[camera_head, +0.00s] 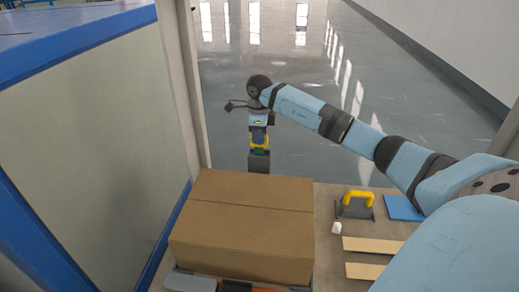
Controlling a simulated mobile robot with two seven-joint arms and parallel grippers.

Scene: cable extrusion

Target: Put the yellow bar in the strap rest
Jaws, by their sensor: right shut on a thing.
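My right arm comes in from the right and reaches across to the middle. Its gripper (260,147) points down just beyond the far side of the cardboard box. The fingers are too small to make out clearly, and the box may hide the lower end. A yellow arched bar (358,194) stands on a dark grey base (355,212) on the table, right of the box. I cannot tell which part is the strap rest. My left gripper is out of view.
A large closed cardboard box (243,220) fills the front middle of the table (325,200). Right of it are a small white piece (336,227), two pale strips (372,245) and a blue flat piece (402,208). A tall blue-edged panel (90,150) stands at left.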

